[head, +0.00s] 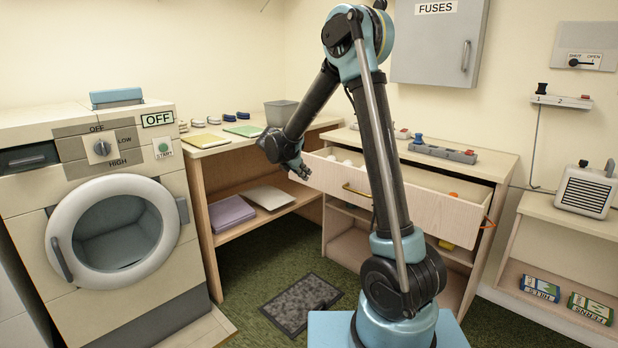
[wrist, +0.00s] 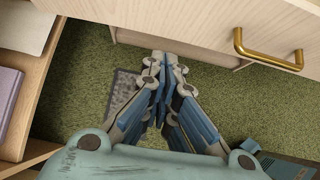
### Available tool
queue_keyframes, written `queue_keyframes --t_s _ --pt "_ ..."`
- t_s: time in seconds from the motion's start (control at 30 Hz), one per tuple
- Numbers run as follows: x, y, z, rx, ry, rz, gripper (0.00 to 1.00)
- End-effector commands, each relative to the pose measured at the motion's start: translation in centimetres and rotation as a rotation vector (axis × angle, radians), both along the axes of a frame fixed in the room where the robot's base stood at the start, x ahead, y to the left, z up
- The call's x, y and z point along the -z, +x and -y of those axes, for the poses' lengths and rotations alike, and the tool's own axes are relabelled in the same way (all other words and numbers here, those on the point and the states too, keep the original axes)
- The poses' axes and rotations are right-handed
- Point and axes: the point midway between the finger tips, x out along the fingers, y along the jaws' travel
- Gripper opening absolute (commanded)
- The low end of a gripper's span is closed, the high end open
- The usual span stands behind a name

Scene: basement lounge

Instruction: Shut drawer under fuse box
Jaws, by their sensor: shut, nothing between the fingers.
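The drawer (head: 433,202) under the fuse box (head: 438,42) stands pulled out of its wooden cabinet, with small white and orange things inside. Its brass handle (head: 357,190) is on the front; my arm covers part of the drawer in the head view. My gripper (head: 303,173) is shut and empty, close to the left end of the drawer front. In the wrist view the shut fingers (wrist: 163,62) point toward the drawer front (wrist: 180,22), left of the brass handle (wrist: 268,53). I cannot tell whether they touch it.
A washing machine (head: 110,215) stands at the left. A desk shelf (head: 270,212) with a purple folder (head: 231,213) adjoins the cabinet on the left. A dark mat (head: 301,303) lies on the green carpet. Another low shelf with a heater-like box (head: 586,193) is at the right.

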Motion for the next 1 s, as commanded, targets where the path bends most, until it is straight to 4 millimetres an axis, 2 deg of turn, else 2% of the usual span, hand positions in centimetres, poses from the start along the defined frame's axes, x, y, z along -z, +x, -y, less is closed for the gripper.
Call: queue_keyframes --t_s 0.47,0.7,1.0 --pt "5.9 4.3 4.1 0.004 0.002 0.001 0.0" --pt "5.8 6.5 6.1 0.003 0.002 0.0 0.0" --pt "5.7 7.1 6.7 0.001 0.001 -0.001 0.0"
